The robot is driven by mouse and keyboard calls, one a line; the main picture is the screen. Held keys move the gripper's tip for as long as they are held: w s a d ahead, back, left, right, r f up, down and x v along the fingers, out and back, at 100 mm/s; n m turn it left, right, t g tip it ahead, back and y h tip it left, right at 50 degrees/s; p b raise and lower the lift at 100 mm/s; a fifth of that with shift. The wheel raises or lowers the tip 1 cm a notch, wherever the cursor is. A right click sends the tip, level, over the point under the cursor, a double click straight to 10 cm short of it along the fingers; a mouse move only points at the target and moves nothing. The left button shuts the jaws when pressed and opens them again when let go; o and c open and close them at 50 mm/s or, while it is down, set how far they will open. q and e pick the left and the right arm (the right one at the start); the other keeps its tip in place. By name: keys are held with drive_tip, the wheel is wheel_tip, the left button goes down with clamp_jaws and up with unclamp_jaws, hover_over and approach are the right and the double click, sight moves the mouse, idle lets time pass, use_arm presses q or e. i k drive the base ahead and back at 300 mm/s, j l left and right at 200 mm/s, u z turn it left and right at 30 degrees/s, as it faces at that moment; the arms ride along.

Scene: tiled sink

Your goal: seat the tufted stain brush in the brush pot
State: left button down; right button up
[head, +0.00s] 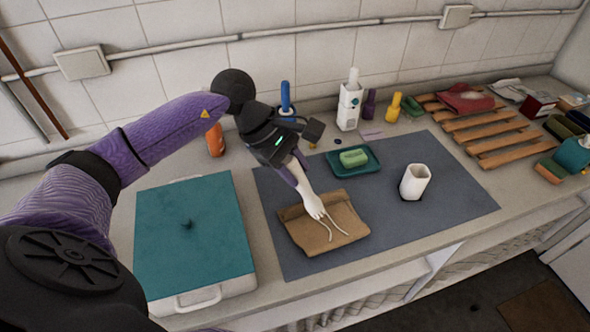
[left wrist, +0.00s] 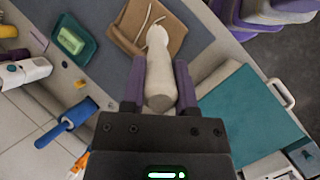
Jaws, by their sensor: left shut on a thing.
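The stain brush (head: 311,201) is pale, with a thick handle and a rounded end. My left gripper (head: 296,172) is shut on its handle and holds it tilted, rounded end down, over a folded brown cloth (head: 325,232). In the left wrist view the brush (left wrist: 159,68) lies between the two purple fingers of the gripper (left wrist: 159,88). I cannot tell if the brush touches the cloth. The brush pot (head: 415,181), a white open-topped cup, stands upright on the grey mat to the right, apart from the gripper. My right gripper is not in view.
A teal-lidded box (head: 190,240) stands left of the grey mat (head: 390,235). A teal tray (head: 353,170) with a green sponge lies behind the cloth. Bottles (head: 350,100) line the wall. A wooden rack (head: 480,125) is at right. The mat around the pot is clear.

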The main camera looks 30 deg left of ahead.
sight(411, 191)
drive_tip(key=i+l+u, duration=0.15)
drive_tip(key=i+l, duration=0.2)
drive_tip(key=i+l+u, duration=0.35)
drive_tip(key=i+l, duration=0.25)
drive_tip(key=l, duration=0.2)
drive_tip(key=i+l+u, duration=0.15)
drive_tip(key=i+l, duration=0.15)
drive_tip(key=l, duration=0.15)
